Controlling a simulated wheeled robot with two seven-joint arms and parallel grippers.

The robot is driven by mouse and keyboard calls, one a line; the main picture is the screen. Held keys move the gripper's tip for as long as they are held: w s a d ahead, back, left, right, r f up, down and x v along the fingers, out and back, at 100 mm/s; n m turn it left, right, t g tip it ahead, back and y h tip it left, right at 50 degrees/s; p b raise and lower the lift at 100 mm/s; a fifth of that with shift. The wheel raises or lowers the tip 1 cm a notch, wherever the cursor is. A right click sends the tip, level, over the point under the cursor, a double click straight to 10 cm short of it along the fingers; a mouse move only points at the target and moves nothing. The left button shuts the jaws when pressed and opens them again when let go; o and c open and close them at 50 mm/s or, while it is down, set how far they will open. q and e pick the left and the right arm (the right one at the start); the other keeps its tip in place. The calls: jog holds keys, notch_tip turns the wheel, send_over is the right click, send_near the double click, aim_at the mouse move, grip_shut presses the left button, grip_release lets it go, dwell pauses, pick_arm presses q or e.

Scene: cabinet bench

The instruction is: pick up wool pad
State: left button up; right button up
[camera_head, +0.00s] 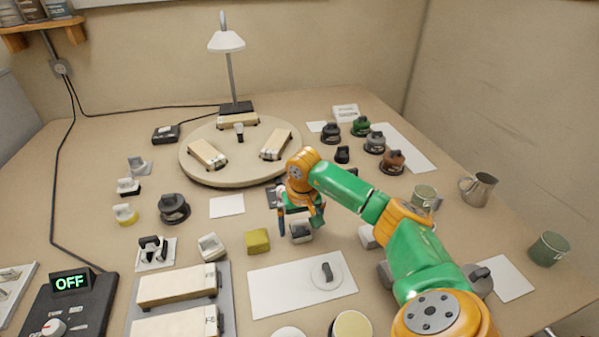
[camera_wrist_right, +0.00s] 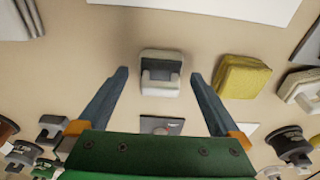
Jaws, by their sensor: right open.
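A pale block-shaped pad with a grey grip on top (camera_head: 300,236) sits on the bench in front of my right gripper (camera_head: 300,220); it looks like the wool pad, though several similar pads lie around. In the right wrist view this pad (camera_wrist_right: 161,86) lies between the two open fingertips of my right gripper (camera_wrist_right: 159,78), with a gap on each side. The fingers do not touch it there. How high the fingertips are above the bench is hard to tell. My left gripper is not in view.
A yellow sponge-like block (camera_head: 257,241) lies just left of the pad. A white sheet (camera_head: 270,289) with a round disc (camera_head: 337,271) is in front. A round turntable (camera_head: 196,176) and lamp (camera_head: 226,42) stand behind. Dark knobbed pieces (camera_head: 375,143) and a metal jug (camera_head: 479,190) are right.

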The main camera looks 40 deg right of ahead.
aim_at(300, 220)
jog(key=shift+w+f, duration=0.1)
jog(key=shift+f, duration=0.15)
jog(key=shift+r, duration=0.15)
jog(key=c, duration=1.4)
jog(key=shift+o, duration=0.2)
notch_tip(300, 220, up, 3)
jog(key=shift+d+r+b, duration=0.1)
jog(key=shift+b, duration=0.3)
jog(key=s+a+r+p, duration=0.1)
jog(key=s+a+r, duration=0.8)
jog(key=a, duration=0.1)
jog(key=shift+s+a+r, duration=0.15)
jog(key=shift+a+r, duration=0.2)
jog(key=shift+r, duration=0.05)
